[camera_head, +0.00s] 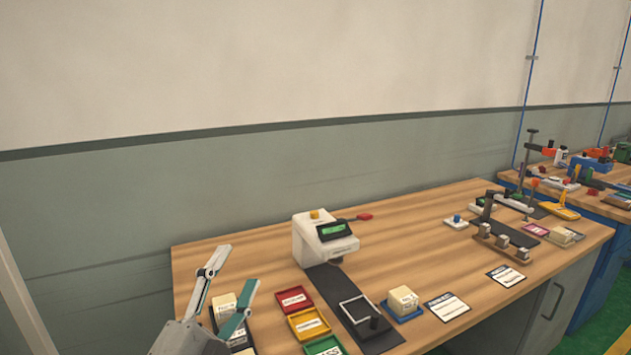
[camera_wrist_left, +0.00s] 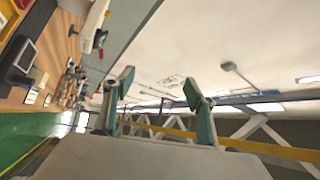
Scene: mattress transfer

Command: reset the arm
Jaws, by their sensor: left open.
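My left gripper (camera_head: 225,279) is raised at the lower left of the head view, in front of the left end of the wooden workbench (camera_head: 240,260). Its two fingers stand apart with nothing between them. In the left wrist view the same open fingers (camera_wrist_left: 158,90) show against the ceiling and wall, with the bench tilted at the left edge. My right gripper is in neither view.
A white device with a green screen (camera_head: 325,238) stands on the bench with a black mat (camera_head: 340,290) before it. Red (camera_head: 293,299) and yellow (camera_head: 308,323) trays, a block on a blue tray (camera_head: 403,301) and a metal-block fixture (camera_head: 500,241) are nearby. Bare wood lies between.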

